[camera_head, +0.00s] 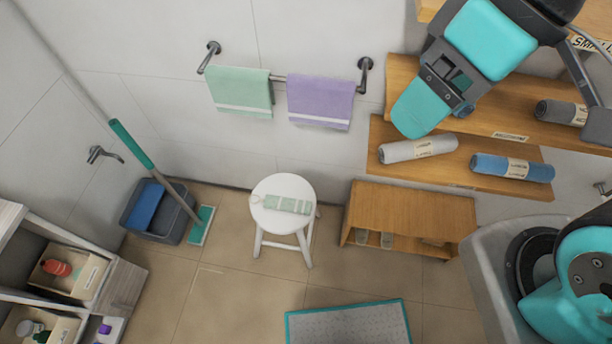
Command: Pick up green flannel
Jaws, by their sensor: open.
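A pale green flannel (288,204) with white stripes lies flat and folded on the seat of a white round stool (272,221) in the middle of the view. My gripper (422,106) is at the end of my teal and dark grey arm, at the upper right, above and to the right of the stool. It is open, well apart from the flannel, and no object shows in it. The arm hides part of the shelves behind it.
A green towel (240,90) and a purple towel (319,101) hang on a wall rail. Rolled grey (417,149) and blue (512,167) cloths lie on wooden shelves. A wooden bench (408,210) stands right of the stool, a mop bucket (160,209) left.

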